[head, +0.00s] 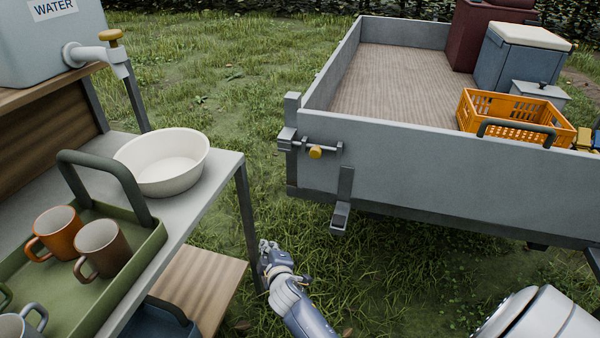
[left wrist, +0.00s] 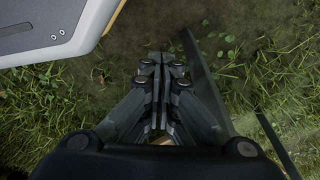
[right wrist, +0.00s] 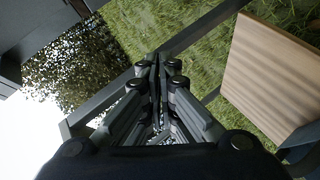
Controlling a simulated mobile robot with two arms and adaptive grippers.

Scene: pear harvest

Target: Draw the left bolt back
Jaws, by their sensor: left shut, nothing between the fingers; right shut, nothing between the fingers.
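The knob hangs in the middle of the rod. My right gripper (head: 265,246) is below and left of the bolt, beside the table leg, well apart from it. It is shut and empty in the right wrist view (right wrist: 156,62). My left gripper (left wrist: 157,64) shows only in the left wrist view, shut and empty over grass.
A table (head: 225,172) at left bears a white basin (head: 165,163) and a green tray (head: 150,262) of mugs; its wooden lower shelf (head: 205,285) is close to my right gripper. The trailer bed holds an orange crate (head: 475,115) and a cool box (head: 505,60). Grass lies between.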

